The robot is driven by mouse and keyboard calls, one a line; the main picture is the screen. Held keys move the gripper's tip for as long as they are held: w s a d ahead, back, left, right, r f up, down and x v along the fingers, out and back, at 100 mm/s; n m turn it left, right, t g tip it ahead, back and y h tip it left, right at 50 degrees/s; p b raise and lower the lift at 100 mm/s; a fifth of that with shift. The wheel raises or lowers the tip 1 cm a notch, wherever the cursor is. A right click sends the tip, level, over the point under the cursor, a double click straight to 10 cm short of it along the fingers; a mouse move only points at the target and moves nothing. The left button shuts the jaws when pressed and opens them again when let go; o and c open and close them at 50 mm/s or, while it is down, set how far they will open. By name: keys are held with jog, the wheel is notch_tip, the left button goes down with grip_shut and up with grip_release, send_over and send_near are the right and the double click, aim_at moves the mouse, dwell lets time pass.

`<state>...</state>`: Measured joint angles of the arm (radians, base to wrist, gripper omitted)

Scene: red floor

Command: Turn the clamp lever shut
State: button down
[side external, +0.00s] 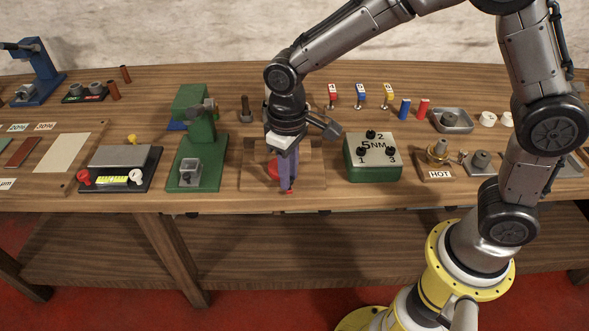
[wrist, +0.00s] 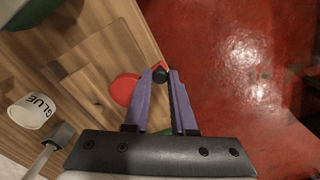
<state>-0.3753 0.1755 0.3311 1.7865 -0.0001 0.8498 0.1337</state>
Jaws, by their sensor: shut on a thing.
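My gripper (side external: 287,185) points down at the front edge of the bench, over a wooden board (side external: 312,181). In the wrist view its purple fingers (wrist: 161,78) are closed around a black ball knob (wrist: 159,75), with a bit of red, apparently the clamp lever (wrist: 159,64), just beyond it. A red round part (side external: 272,169) lies left of the fingers; it also shows in the wrist view (wrist: 124,90). In the side view a small red piece (side external: 289,192) shows at the fingertips. The fingers hide most of the lever, so its angle is unclear.
A green stand (side external: 205,148) is to the left and a green-and-white box (side external: 372,160) with black knobs to the right. Red floor (wrist: 250,80) lies open past the bench edge.

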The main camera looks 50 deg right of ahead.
jog(key=shift+w+a+r+m, duration=0.1)
jog(key=shift+w+a+m, duration=0.3)
jog(key=shift+m, duration=0.6)
jog(key=c, duration=0.7)
grip_release()
jog(key=shift+c, duration=0.2)
notch_tip(320, 180, up, 14)
